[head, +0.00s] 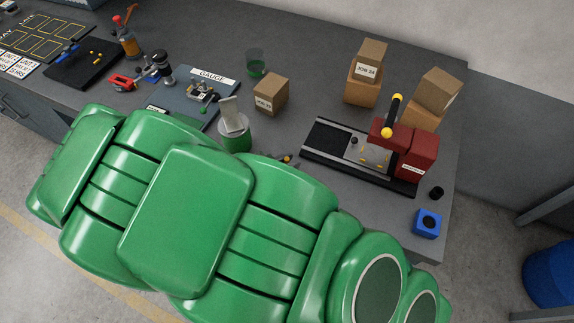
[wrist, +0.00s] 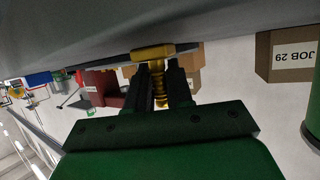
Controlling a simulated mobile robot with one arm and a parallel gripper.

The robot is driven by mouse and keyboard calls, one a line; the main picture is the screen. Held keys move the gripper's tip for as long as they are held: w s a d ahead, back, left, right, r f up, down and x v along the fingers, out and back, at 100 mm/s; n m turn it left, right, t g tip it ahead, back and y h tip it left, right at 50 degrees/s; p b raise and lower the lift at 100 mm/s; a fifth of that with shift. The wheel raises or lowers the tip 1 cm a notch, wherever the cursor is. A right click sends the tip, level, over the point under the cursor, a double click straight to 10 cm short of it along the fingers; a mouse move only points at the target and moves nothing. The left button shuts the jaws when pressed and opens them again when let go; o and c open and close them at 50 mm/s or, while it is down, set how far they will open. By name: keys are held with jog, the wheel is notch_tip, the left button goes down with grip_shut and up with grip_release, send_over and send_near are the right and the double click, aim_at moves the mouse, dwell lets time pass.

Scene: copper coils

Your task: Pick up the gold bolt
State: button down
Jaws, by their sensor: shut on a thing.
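The gold bolt (wrist: 157,72) shows in the wrist view between the two black fingers of my gripper (wrist: 160,78). The fingers are shut on its threaded shank. Its wide head (wrist: 153,52) sticks out past the fingertips, close to the grey tabletop (wrist: 90,40) that fills the top of this tilted view. I cannot tell whether the head touches the tabletop. In the head view my green arm hides most of my gripper. Only a small dark and yellow patch shows beside the arm there, too small to make out.
Cardboard boxes stand at the back, one marked JOB 29 (wrist: 292,54). A black-railed machine with a red block (head: 415,155) and yellow-knobbed lever stands to the right. A blue block (head: 427,223) sits near the right edge. A gauge board (head: 190,90) and glass (head: 256,63) are left of centre.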

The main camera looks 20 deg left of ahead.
aim_at(287, 158)
jog(key=shift+r, duration=0.15)
jog(key=shift+r, duration=4.85)
